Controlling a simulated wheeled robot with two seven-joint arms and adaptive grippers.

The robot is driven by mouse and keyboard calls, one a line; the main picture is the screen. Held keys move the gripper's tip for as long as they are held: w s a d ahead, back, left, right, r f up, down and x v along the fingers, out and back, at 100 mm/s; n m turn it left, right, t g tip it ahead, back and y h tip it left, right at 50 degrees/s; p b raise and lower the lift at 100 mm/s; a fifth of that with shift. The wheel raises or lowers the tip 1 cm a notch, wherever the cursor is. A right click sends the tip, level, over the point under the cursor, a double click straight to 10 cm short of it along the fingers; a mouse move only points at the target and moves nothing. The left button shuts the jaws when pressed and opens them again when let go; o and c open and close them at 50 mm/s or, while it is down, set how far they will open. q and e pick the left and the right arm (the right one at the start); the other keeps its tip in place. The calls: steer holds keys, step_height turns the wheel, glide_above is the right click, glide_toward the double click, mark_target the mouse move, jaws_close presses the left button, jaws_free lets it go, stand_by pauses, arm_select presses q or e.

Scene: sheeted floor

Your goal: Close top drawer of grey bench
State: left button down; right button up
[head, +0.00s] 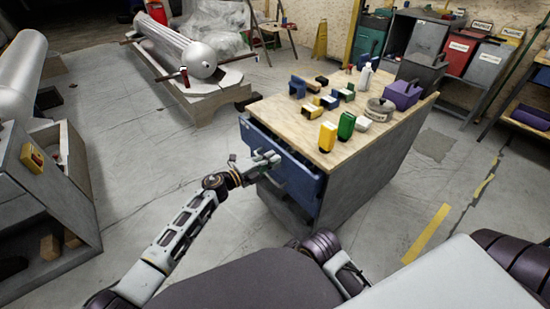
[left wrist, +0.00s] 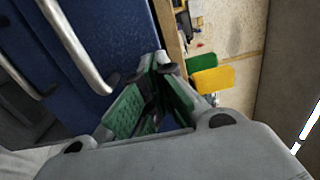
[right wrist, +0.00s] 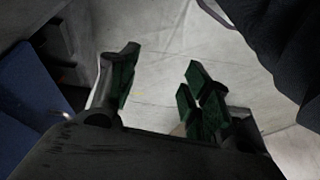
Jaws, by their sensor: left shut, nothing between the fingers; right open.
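The grey bench (head: 368,168) has a wooden top (head: 300,112) and stands right of centre in the head view. Its blue top drawer (head: 300,178) faces my left arm, and the front stands a little out from the bench body. My left gripper (head: 268,160) is shut and empty at the drawer front. In the left wrist view the blue front (left wrist: 115,30) with a metal handle bar (left wrist: 80,48) lies beside the closed fingertips (left wrist: 160,62). I cannot tell whether they touch it. My right gripper (right wrist: 158,80) is open and empty above the floor.
Green (head: 346,126) and yellow (head: 327,137) containers, a purple box (head: 402,95) and several small blocks stand on the bench top. A grey cabinet (head: 45,190) is at left, and a metal cylinder on a stand (head: 190,58) behind. The floor between cabinet and bench is clear.

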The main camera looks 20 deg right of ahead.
arm_select(q)
steer(key=p+v, duration=0.3)
steer(key=v, duration=0.9)
arm_select(e)
steer(key=shift+s+d+f+g+h, duration=0.1)
steer(key=shift+f+g+h, duration=0.1)
steer(key=shift+f, duration=0.35)
steer(key=shift+s+d+f+g+h, duration=0.1)
steer(key=shift+f+g, duration=0.1)
steer(key=shift+f, duration=0.3)
